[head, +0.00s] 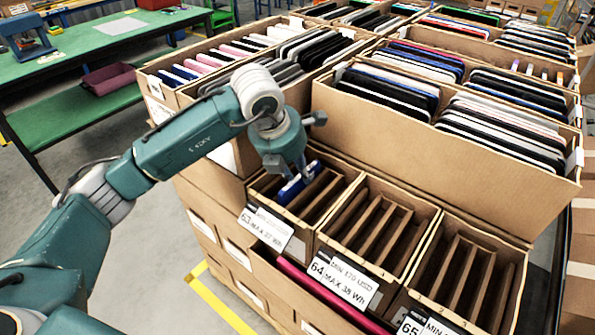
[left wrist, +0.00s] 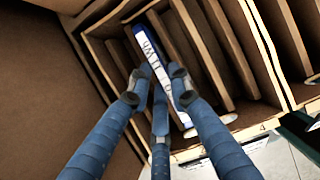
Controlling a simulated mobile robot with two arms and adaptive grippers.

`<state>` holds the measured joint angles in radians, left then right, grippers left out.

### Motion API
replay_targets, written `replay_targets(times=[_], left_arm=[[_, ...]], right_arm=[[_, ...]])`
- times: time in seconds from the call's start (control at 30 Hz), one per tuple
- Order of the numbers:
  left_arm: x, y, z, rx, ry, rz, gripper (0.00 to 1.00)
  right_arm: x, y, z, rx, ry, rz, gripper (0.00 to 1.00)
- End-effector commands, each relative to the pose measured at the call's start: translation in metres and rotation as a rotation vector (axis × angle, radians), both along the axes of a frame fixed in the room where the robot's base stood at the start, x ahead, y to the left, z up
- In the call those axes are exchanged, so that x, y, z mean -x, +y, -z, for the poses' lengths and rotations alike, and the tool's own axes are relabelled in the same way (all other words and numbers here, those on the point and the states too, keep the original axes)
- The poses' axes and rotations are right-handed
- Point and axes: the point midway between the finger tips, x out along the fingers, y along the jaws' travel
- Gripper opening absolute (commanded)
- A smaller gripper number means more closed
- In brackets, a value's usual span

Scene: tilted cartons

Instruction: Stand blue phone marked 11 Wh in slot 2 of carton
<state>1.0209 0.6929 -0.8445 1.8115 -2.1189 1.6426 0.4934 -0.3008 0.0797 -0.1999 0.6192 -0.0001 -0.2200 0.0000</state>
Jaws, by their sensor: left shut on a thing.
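The blue phone (head: 289,191) is at the left side of the leftmost front carton (head: 342,203), labelled 63. In the left wrist view the phone (left wrist: 146,42) shows a white label reading 11 Wh and stands on edge among brown dividers. My left gripper (head: 300,176) is above this carton, with its fingers shut on the phone. In the left wrist view the fingers (left wrist: 158,82) are on both sides of the phone and hide part of it. The phone's lower edge is hidden, so I cannot tell which slot it is in or whether it touches the bottom. My right gripper is out of view.
Two more empty slotted cartons stand to the right, labelled 64 (head: 412,203) and 65 (head: 510,262). Behind them, taller cartons (head: 450,165) full of phones form a wall. A green table (head: 95,40) stands at the back left.

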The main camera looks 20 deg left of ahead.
Motion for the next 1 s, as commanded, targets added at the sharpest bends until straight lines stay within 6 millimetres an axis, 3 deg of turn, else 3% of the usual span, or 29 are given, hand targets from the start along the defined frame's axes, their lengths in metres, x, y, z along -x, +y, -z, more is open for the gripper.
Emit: replay_targets(times=[0.33, 0.37, 0.47, 0.8, 1.0], left_arm=[[0.0, 0.0, 0.0, 0.0, -0.001, 0.0, 0.0], [0.0, 0.0, 0.0, 0.0, -0.001, 0.0, 0.21], [0.0, 0.0, 0.0, 0.0, -0.001, 0.0, 0.41], [0.001, 0.0, -0.002, 0.0, 0.0, 0.0, 0.41], [0.009, 0.004, -0.028, 0.0, -0.005, 0.0, 0.41]], right_arm=[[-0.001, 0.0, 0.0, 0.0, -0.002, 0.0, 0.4], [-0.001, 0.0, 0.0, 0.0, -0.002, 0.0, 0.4], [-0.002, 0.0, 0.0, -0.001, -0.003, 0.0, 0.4], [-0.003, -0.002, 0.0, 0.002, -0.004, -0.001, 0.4], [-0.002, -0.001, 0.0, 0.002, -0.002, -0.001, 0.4]])
